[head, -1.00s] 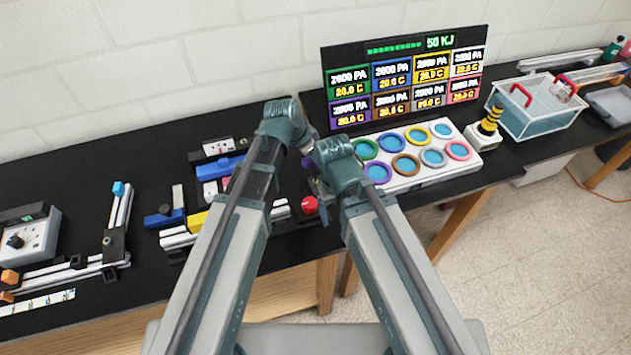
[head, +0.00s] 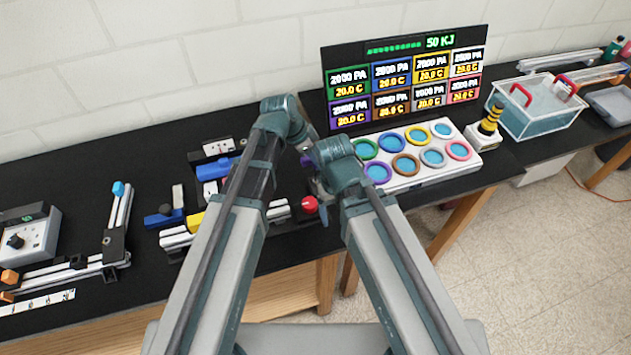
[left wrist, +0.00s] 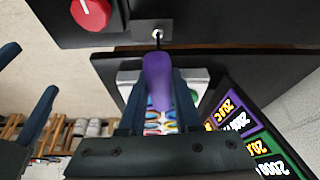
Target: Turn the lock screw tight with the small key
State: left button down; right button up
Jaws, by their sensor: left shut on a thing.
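In the left wrist view, my left gripper (left wrist: 158,98) is shut on the purple handle of the small key (left wrist: 158,75). The key's thin dark shaft points up to the silver lock screw (left wrist: 158,35) in a dark block. The tip appears to meet the screw, but I cannot tell how deep it sits. Two dark-blue fingers of my right gripper (left wrist: 28,85) stand apart with nothing between them at the left edge. In the head view both grippers and the key are mostly hidden behind my arms.
A red knob (left wrist: 90,13) is on the dark block, near the screw; it also shows in the head view (head: 309,204). A panel with coloured rings (head: 415,157) and a display (head: 405,78) stand to the right, with a water tank (head: 537,108) beyond.

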pick_arm(q)
jog(key=shift+m, duration=0.4)
jog(key=shift+m+g, duration=0.4)
jog(key=shift+m, duration=0.3)
jog(key=shift+m+g, duration=0.3)
jog(key=shift+m, duration=0.5)
jog(key=shift+m+g, duration=0.3)
jog(key=shift+m, duration=0.4)
